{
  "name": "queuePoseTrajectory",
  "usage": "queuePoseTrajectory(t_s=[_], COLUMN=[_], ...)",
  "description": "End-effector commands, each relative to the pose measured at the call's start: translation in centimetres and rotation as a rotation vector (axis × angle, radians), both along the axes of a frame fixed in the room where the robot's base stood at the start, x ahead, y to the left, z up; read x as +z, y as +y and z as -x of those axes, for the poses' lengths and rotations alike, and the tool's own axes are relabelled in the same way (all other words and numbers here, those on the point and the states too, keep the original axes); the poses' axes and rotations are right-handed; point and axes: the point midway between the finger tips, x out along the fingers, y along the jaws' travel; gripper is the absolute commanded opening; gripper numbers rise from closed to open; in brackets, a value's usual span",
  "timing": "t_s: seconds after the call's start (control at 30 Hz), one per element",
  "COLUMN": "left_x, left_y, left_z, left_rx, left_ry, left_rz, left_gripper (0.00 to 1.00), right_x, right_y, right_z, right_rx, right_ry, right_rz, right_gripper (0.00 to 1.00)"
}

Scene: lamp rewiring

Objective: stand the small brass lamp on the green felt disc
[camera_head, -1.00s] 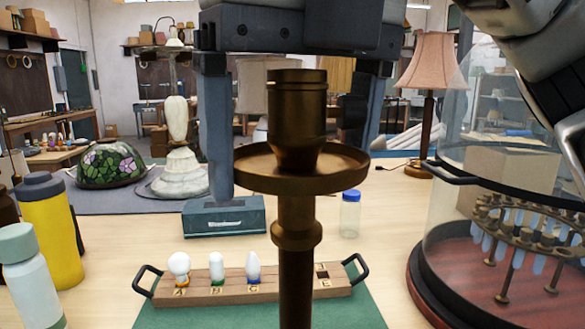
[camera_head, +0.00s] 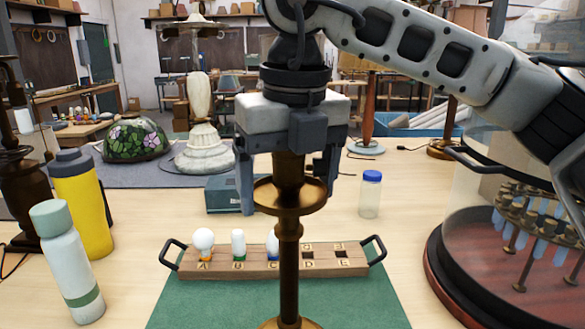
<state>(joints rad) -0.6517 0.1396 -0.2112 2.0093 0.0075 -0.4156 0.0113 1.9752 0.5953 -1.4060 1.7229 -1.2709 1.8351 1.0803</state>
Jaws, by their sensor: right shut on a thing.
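The small brass lamp (camera_head: 289,262) stands upright in the centre foreground, with a thin stem, a round dish and a socket part at its top. My right gripper (camera_head: 288,172) comes down from above and is shut on the lamp's upper part, which it partly hides. The lamp's base shows only at the bottom edge, in front of a green mat (camera_head: 190,302). I cannot tell whether the base touches anything. No separate green felt disc can be made out. My left gripper is out of view.
A wooden bulb rack (camera_head: 220,270) with black handles stands behind the lamp. A yellow bottle (camera_head: 80,205) and a pale bottle (camera_head: 68,265) stand left. A small blue-capped jar (camera_head: 370,197) stands behind. A glass-covered carousel (camera_head: 480,290) fills the right.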

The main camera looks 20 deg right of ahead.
Motion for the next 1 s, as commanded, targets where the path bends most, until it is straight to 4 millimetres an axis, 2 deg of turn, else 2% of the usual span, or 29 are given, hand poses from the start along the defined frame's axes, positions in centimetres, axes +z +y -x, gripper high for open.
queuePoseTrajectory(t_s=[0.1, 0.3, 0.7, 0.73, 0.8, 1.0], left_x=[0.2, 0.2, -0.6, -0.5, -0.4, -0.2], left_y=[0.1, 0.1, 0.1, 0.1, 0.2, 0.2], left_z=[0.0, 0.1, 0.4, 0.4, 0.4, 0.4], left_rx=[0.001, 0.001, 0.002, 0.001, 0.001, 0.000], left_ry=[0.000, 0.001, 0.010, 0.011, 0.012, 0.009], left_rz=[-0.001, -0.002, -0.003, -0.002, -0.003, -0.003], left_gripper=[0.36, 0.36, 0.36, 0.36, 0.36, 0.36], right_x=[-0.9, -3.3, -3.9, -4.1, -3.9, -3.9], right_y=[-0.1, -0.1, 0.0, -0.1, -0.1, -0.1], right_z=[-0.6, -0.6, -0.6, -0.5, -0.5, -0.5], right_rx=[-0.002, -0.002, -0.003, -0.002, -0.002, -0.002], right_ry=[-0.004, -0.007, -0.007, -0.002, -0.002, -0.002], right_rz=[-0.003, -0.004, -0.005, -0.002, -0.002, -0.001], right_gripper=[0.12, 0.12, 0.12, 0.85, 1.00, 1.00])
